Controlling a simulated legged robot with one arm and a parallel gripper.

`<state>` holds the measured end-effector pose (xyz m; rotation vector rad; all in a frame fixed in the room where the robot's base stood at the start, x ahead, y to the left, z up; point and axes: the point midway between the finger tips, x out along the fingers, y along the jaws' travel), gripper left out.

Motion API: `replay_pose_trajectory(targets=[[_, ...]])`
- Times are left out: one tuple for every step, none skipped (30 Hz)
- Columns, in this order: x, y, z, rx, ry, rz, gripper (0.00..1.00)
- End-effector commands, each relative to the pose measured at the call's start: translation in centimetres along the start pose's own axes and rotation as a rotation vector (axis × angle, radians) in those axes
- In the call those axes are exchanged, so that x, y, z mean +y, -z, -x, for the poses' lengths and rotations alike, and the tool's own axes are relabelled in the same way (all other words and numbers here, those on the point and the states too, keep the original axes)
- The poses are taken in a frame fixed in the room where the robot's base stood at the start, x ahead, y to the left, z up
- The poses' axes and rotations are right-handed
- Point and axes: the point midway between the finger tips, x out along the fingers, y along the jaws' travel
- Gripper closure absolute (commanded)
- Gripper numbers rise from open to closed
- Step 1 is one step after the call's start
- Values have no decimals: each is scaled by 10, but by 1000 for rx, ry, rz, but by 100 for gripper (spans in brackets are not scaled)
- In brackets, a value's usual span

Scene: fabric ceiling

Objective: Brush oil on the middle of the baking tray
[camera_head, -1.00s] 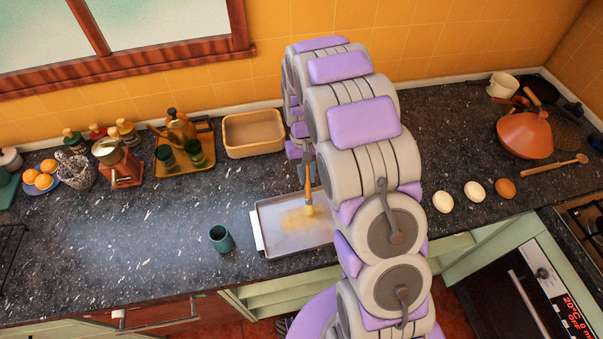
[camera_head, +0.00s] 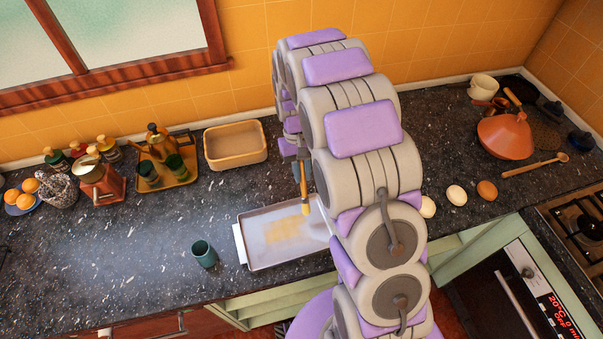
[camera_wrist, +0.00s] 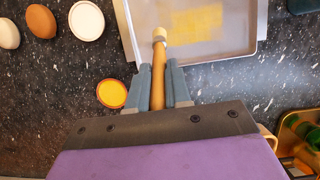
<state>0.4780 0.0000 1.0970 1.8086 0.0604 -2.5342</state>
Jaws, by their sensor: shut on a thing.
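My gripper (camera_wrist: 158,68) is shut on the wooden handle of a brush (camera_wrist: 159,45), whose pale tip points away from the fingers. In the head view the brush (camera_head: 305,193) hangs tip down near the far right part of the baking tray (camera_head: 243,246). The grey tray (camera_wrist: 247,57) has a yellow oil patch (camera_wrist: 195,23) around its middle, and the patch (camera_head: 285,231) also shows in the head view. The brush tip is beside the patch; whether it touches the tray is unclear. A small round dish of yellow liquid (camera_wrist: 112,94) sits beside the tray.
A teal cup (camera_head: 204,254) stands left of the tray. A tan rectangular dish (camera_head: 236,158) and a tray with a pot and cups (camera_head: 181,178) stand behind. The counter's left middle is clear.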

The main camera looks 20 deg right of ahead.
Motion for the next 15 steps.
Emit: replay_pose_trajectory(targets=[[0,-2,6,1,0,0,100],[0,-4,8,1,0,0,100],[0,-5,11,1,0,0,100],[0,-7,14,1,0,0,100],[0,-8,16,2,0,0,100],[0,-9,19,2,0,0,100],[0,-10,21,3,0,0,100],[0,-11,23,3,0,0,100],[-1,-12,24,3,0,0,100],[-1,-12,25,3,0,0,100],[-1,-12,26,3,0,0,100],[-1,-13,26,3,0,0,100],[-1,-13,26,2,0,0,100],[-1,-13,26,2,0,0,100],[-1,-13,26,2,0,0,100]])
